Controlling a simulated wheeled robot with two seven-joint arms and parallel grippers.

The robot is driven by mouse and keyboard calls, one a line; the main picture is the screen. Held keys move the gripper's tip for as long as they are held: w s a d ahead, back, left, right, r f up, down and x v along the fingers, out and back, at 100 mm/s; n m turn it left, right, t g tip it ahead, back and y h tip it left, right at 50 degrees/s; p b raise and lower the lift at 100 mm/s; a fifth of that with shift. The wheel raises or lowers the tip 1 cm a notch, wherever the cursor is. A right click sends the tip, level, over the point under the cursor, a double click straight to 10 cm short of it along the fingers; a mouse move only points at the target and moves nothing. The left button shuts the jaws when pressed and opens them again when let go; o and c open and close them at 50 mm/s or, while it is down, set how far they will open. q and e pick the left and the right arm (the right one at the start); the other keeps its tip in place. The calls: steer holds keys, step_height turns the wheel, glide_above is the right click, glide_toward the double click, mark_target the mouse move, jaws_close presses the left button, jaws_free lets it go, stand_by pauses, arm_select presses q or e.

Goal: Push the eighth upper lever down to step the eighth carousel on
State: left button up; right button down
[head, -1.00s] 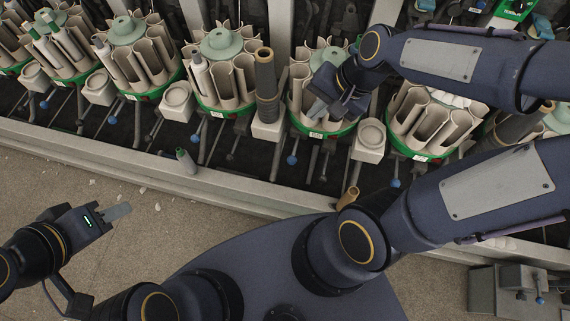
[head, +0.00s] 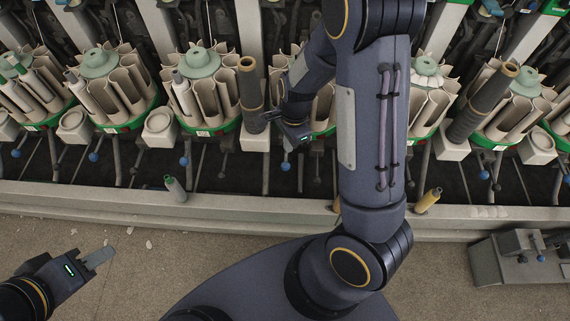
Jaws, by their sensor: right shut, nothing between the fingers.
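My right gripper (head: 296,140) is shut and empty. It points down at the front lower edge of a carousel (head: 326,108) that my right arm largely hides. A lever with a blue knob (head: 285,166) hangs just below the gripper; I cannot tell whether they touch. More blue-knobbed levers show along the row, one of them at the left (head: 183,161). No number is readable, so I cannot tell which lever is the eighth. My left gripper (head: 98,257) is over the floor at lower left, far from the machine; its finger gap cannot be made out.
Neighbouring carousels (head: 200,88) with beige pockets and green rims stand on both sides. A dark cone tube (head: 250,82) stands close left of my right gripper. A pale rail (head: 120,200) runs along the front, with a grey-green bobbin (head: 175,188) and a yellow one (head: 428,200).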

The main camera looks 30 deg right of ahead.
mark_target(285, 163)
steer(key=shift+f, duration=0.1)
steer(key=f+b, duration=0.7)
steer(key=shift+a, duration=0.35)
steer(key=shift+r, duration=0.1)
